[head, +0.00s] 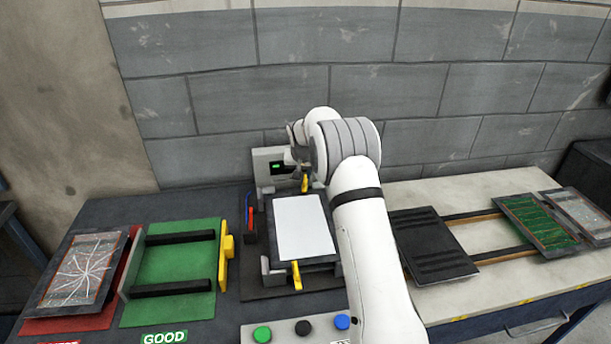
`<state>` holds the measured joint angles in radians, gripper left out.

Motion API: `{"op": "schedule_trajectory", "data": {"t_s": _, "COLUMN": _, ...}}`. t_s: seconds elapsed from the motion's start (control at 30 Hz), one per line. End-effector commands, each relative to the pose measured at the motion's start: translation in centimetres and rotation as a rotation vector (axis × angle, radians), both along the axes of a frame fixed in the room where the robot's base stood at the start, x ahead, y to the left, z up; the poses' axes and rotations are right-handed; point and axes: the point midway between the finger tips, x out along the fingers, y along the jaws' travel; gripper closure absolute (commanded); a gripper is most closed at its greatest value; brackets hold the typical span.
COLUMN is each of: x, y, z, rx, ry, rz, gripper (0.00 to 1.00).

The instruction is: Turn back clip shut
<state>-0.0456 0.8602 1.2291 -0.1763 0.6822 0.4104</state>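The back clip (305,184) is a small yellow tab at the far edge of a dark fixture (318,262). It appears upright in the picture, and its exact turn is hard to tell. A pale rectangular panel (303,228) lies in the fixture. A second yellow clip (297,275) sits at the panel's near edge, pointing toward me. My gripper (304,172) is at the back of the fixture, close above the back clip. It is small and partly hidden by my wrist, so contact and finger opening cannot be made out.
A grey box with a green display (275,166) stands behind the fixture. A green stand (170,300) with black bars and a yellow handle (226,247) is at left. A button box (300,332) is in front. A dark slotted plate (431,245) and rails are at right.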

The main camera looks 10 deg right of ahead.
Motion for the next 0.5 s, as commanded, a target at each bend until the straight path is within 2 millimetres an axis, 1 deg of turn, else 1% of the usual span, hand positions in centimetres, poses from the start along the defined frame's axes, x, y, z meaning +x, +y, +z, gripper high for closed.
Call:
{"op": "schedule_trajectory", "data": {"t_s": 0.1, "x": 0.5, "y": -0.2, "z": -1.3, "rx": 0.0, "ry": 0.002, "rz": 0.0, "gripper": 0.82}}
{"op": "schedule_trajectory", "data": {"t_s": 0.2, "x": 0.9, "y": -0.3, "z": -2.1, "rx": -0.001, "ry": 0.0, "rz": 0.0, "gripper": 0.82}}
{"op": "schedule_trajectory", "data": {"t_s": 0.5, "x": 1.0, "y": -0.4, "z": -2.6, "rx": -0.001, "ry": 0.0, "rz": -0.001, "gripper": 0.82}}
